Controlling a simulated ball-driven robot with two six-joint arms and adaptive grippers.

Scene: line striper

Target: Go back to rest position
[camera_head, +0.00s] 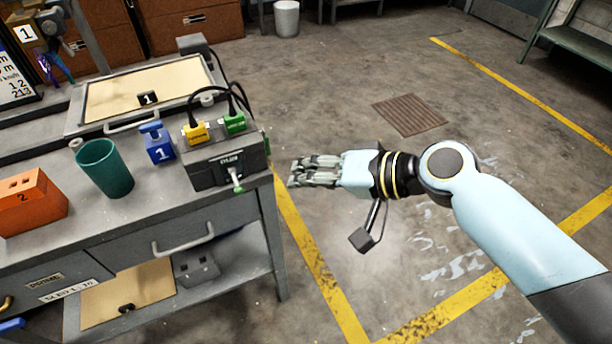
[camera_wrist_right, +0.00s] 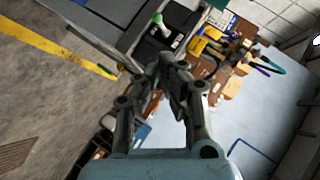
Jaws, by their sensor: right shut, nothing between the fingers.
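My right gripper (camera_head: 314,171) is shut and empty in the head view. It hangs in the air just right of the workbench (camera_head: 160,215), its fingers pointing left toward the bench's right end. In the right wrist view my right gripper (camera_wrist_right: 172,68) shows its fingers together with nothing between them. The grey box (camera_head: 226,162) with a green-tipped lever (camera_head: 236,180) stands at the bench's right edge, apart from my fingertips. Yellow (camera_head: 195,132) and green (camera_head: 235,122) plugs with black cables sit on top of it. My left gripper is not in view.
Yellow lines (camera_head: 320,265) cross the concrete floor. A brown floor grate (camera_head: 410,114) lies beyond my arm. The floor right of the bench looks clear.

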